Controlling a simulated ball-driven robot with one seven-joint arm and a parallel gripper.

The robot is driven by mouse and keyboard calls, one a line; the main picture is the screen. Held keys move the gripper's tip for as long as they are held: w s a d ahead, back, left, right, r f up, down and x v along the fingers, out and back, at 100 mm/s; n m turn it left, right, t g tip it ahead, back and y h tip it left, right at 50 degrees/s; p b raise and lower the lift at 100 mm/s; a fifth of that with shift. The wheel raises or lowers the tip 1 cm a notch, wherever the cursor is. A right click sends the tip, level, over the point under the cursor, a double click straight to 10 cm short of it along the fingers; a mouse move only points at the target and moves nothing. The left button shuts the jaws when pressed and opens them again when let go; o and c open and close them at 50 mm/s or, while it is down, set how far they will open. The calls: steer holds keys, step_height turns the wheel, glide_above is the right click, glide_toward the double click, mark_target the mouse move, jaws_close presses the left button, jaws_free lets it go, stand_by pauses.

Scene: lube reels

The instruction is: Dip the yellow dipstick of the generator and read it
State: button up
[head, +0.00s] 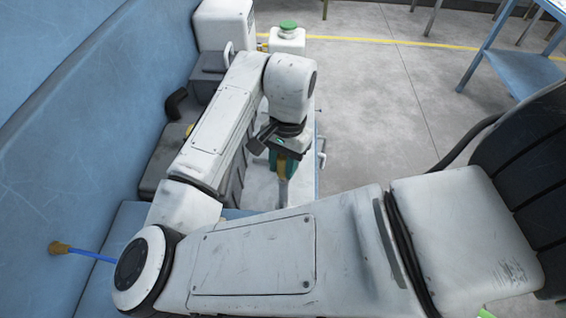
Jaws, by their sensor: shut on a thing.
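The grey generator (153,172) stands along the blue wall at the left, largely hidden behind my arm. A small yellow spot (189,130) shows on it beside my arm; I cannot tell if it is the dipstick. My gripper (284,170) points down over a pale surface to the right of the generator. It is shut on a narrow yellowish thing (281,173), with green at its side. Its lower end is greyish and partly hidden by my forearm, so I cannot make out its full shape or any reading.
A white container with a green cap (288,37) stands behind my gripper, next to a white box (222,24). A blue table (520,68) stands at the right. Grey floor between is clear.

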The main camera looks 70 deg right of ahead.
step_height(320, 180, up, 16)
steer(key=p, duration=1.3)
steer(key=shift+f, duration=0.15)
